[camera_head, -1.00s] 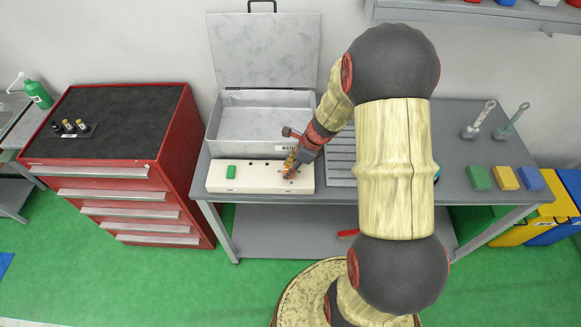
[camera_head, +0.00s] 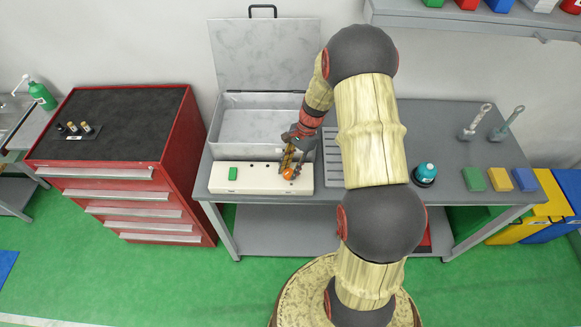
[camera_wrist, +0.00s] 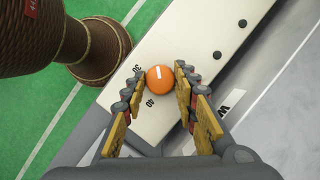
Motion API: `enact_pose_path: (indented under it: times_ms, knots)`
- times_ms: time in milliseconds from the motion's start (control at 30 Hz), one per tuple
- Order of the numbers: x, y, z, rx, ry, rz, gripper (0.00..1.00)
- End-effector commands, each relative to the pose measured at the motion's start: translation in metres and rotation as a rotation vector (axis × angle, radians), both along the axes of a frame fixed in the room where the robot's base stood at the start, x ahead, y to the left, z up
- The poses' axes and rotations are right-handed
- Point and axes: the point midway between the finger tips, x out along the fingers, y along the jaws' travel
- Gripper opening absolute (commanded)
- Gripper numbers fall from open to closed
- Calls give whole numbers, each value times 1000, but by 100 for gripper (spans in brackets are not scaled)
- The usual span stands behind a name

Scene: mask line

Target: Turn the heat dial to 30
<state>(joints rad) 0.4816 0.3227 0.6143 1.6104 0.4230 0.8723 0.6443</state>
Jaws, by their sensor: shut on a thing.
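The heat dial is an orange round knob (camera_wrist: 160,78) with a short white mark, set on a white control panel (camera_wrist: 215,32).
A green switch (camera_head: 233,173) is on the panel's left part. An open metal box (camera_head: 222,125) stands right behind the panel. A slotted grey plate (camera_head: 335,165) lies right of it. A teal-topped object (camera_head: 426,173) and several coloured blocks sit further right on the bench.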

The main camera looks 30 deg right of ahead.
Motion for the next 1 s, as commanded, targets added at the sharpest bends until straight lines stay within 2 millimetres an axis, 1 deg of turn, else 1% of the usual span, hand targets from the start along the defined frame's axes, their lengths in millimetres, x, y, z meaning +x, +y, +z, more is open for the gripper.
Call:
enact_pose_path:
  times_ms: [600, 800, 1000]
  knots:
    - [5, 2, 1, -1, -2, 583, 4]
    - [5, 3, 1, 0, -2, 747, 4]
    - [5, 3, 1, 0, -2, 870, 4]
